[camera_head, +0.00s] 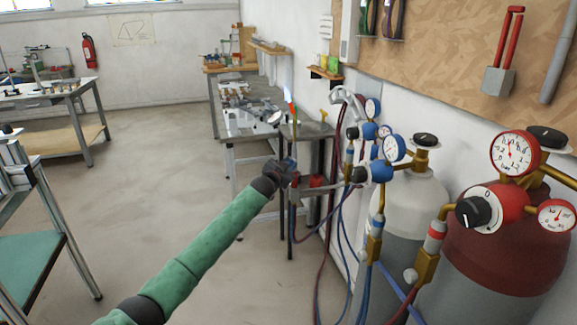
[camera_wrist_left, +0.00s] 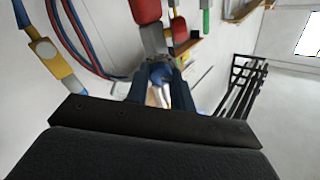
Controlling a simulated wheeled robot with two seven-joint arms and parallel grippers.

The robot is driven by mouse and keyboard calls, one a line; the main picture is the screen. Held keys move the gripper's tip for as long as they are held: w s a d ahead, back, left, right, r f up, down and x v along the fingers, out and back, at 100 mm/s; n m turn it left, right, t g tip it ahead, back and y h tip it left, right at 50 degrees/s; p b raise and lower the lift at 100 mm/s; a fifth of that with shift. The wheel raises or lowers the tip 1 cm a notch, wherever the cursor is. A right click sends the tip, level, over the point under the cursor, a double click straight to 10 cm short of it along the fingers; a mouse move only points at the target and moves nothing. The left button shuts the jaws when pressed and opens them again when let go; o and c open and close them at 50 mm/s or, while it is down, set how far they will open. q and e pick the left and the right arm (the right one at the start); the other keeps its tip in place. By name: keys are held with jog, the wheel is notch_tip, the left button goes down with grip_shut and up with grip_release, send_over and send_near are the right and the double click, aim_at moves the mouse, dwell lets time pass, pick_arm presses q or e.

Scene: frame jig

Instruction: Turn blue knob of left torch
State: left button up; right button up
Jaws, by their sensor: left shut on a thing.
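My left gripper (camera_head: 284,172) reaches out to a torch (camera_head: 293,140) by the small metal stand. The torch stands roughly upright, with a pale bluish flame-like shape above its red upper part. In the left wrist view the two dark fingers (camera_wrist_left: 162,90) are shut on the blue knob (camera_wrist_left: 159,72), between red parts and the gripper body. In the head view the gripper mostly hides the knob, so I cannot tell how far it is turned. My right gripper is not in view.
Right of the gripper stand a grey gas cylinder (camera_head: 405,205) and a dark red one (camera_head: 500,245) with gauges. Blue and red hoses (camera_head: 326,235) hang beside the stand. A workbench (camera_head: 240,122) lies behind.

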pick_arm(q)
jog(key=o, duration=1)
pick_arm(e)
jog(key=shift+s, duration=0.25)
pick_arm(q)
jog(key=shift+f, duration=0.1)
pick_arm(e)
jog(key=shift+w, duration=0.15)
pick_arm(q)
jog(key=shift+s+a, duration=0.15)
jog(key=shift+s, duration=0.15)
jog(key=b+v, duration=0.1)
jog(key=v, duration=0.6)
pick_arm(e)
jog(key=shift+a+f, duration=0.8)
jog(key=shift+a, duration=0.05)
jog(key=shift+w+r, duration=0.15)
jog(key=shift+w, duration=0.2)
